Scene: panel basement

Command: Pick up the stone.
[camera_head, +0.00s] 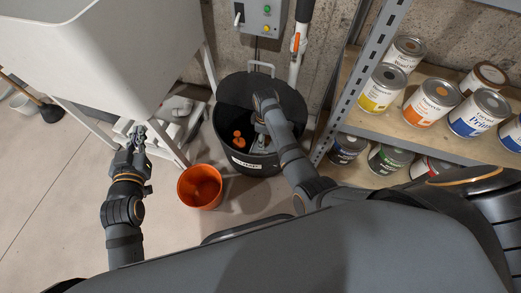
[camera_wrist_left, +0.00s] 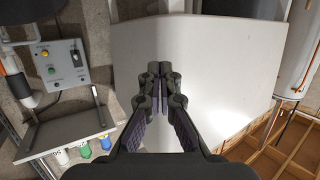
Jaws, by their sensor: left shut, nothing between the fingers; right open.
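I cannot make out a stone for certain in either view. The black round tub (camera_head: 232,158) stands by the wall in the head view, with orange parts (camera_head: 239,139) and a grey part inside. My right arm reaches over the tub. My right gripper (camera_head: 262,143) is open, pointing down into it, and the wrist hides much of the inside. My left gripper (camera_head: 138,134) is shut and empty in front of the white sink's legs, left of the tub. Its closed fingers also show in the left wrist view (camera_wrist_left: 160,75), with the white sink behind them.
An orange bucket (camera_head: 200,187) stands on the floor between my left arm and the tub. The white sink (camera_head: 105,50) overhangs at the upper left. A shelf (camera_head: 425,115) with several paint cans stands close on the right. A control box (camera_head: 262,16) hangs above the tub.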

